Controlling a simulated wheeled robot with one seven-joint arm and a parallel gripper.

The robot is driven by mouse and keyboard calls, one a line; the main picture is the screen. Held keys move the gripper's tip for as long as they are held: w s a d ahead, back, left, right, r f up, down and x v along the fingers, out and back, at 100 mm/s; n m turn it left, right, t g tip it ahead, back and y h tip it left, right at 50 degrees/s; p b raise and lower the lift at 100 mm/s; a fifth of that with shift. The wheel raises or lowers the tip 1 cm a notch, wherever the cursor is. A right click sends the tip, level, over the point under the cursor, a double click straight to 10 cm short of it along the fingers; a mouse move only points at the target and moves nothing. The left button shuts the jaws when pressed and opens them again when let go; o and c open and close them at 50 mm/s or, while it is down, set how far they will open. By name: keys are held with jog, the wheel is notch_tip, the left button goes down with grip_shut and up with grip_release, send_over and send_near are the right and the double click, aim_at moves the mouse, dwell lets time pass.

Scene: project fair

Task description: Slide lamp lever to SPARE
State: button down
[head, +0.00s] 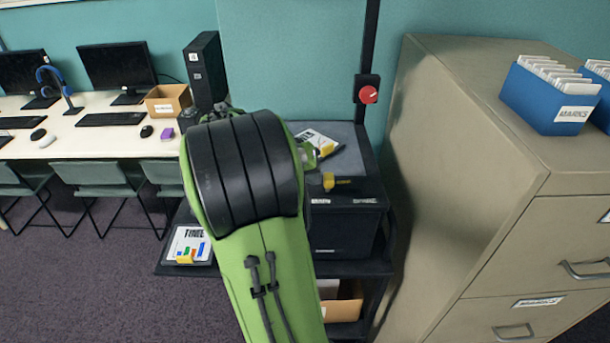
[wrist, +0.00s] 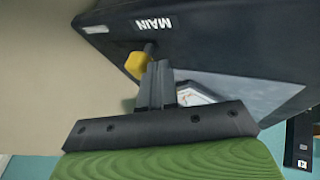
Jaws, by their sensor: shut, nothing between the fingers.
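The lamp lever, a yellow knob (head: 329,181) on a dark stem, stands out from the front of a black box (head: 338,228) on a cart. In the wrist view the knob (wrist: 136,64) sits close to a white label reading MAIN (wrist: 153,23). A second label (wrist: 96,29) lies farther left there, too oblique to read. My gripper (wrist: 157,72) is shut and empty, its fingertips right beside the knob on the MAIN side; I cannot tell whether they touch. In the head view my arm hides most of the gripper.
A beige filing cabinet (head: 455,150) stands close to the right of the cart. Behind is a teal wall with a red knob (head: 368,95) on a dark post. Papers (head: 318,139) lie on top of the box. A desk with monitors (head: 117,68) stands at left.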

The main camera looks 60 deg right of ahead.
jog(key=shift+s, duration=0.1)
jog(key=s+d, duration=0.1)
jog(key=s, duration=0.1)
jog(key=s+d, duration=0.1)
jog(key=s, duration=0.1)
jog(key=s+d+b, duration=0.1)
jog(key=s, duration=0.1)
jog(key=shift+s+d, duration=0.2)
jog(key=shift+s, duration=0.15)
jog(key=shift+w, duration=0.1)
